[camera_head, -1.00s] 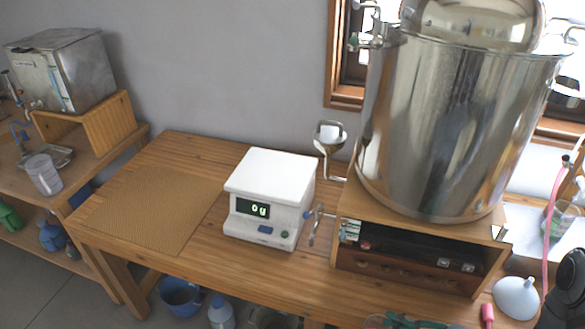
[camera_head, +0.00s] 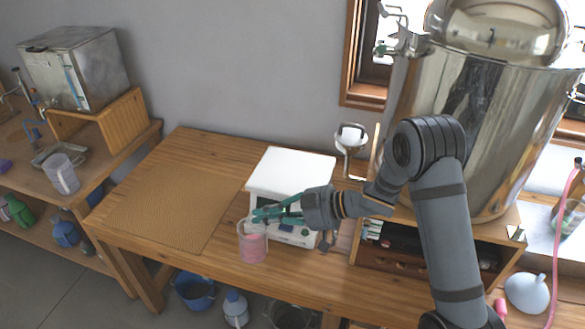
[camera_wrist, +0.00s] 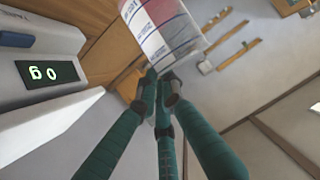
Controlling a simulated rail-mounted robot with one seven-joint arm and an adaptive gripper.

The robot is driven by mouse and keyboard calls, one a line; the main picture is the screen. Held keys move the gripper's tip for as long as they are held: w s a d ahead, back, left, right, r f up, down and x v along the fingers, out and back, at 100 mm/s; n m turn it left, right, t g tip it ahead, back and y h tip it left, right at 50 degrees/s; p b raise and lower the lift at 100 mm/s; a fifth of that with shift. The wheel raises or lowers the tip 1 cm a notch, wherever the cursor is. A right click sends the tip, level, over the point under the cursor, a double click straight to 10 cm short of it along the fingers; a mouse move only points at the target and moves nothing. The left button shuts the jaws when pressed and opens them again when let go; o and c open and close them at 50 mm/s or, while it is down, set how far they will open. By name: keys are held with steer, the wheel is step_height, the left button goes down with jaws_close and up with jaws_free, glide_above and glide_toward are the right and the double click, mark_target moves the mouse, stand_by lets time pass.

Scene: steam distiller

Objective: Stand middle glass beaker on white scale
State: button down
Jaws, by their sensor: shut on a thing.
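My gripper (camera_head: 262,214) has teal fingers and is shut on a glass beaker (camera_head: 252,246) with pink contents, near its rim. The beaker hangs roughly upright at the front left of the white scale (camera_head: 293,166), near the table's front edge, and is not on the scale. Its exact height is hard to tell. The scale's white top plate is bare; my gripper covers part of its front. In the wrist view, the fingers (camera_wrist: 160,85) touch the beaker (camera_wrist: 165,28), which shows printed marks.
A woven mat (camera_head: 170,212) lies on the wooden table left of the scale. A large steel distiller (camera_head: 500,130) on a wooden stand is close on the right. A metal funnel-like holder (camera_head: 351,138) stands behind the scale. Another clear beaker (camera_head: 62,174) is on the left bench.

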steer(key=w+a+r+m+t, duration=0.1)
steer(key=w+a+r+t, duration=0.1)
steer(key=w+a+r, duration=0.4)
steer(key=w+d+r+m+t+h+p, duration=0.1)
steer(key=w+d+r+m+t+h, duration=0.2)
steer(key=w+r, duration=0.35)
steer(key=w+d+r+m+t, duration=0.3)
steer(key=w+d+r, duration=0.25)
steer(key=w, duration=0.25)
steer(key=w+d+f+m+t+h, duration=0.2)
steer(key=w+d+f+m+h, duration=0.15)
steer(key=d, duration=0.25)
step_height(320, 180, down, 10)
steer(key=s+n+b, duration=0.1)
steer(key=b, duration=0.3)
steer(key=shift+h, duration=0.35)
steer(key=shift+f, duration=0.1)
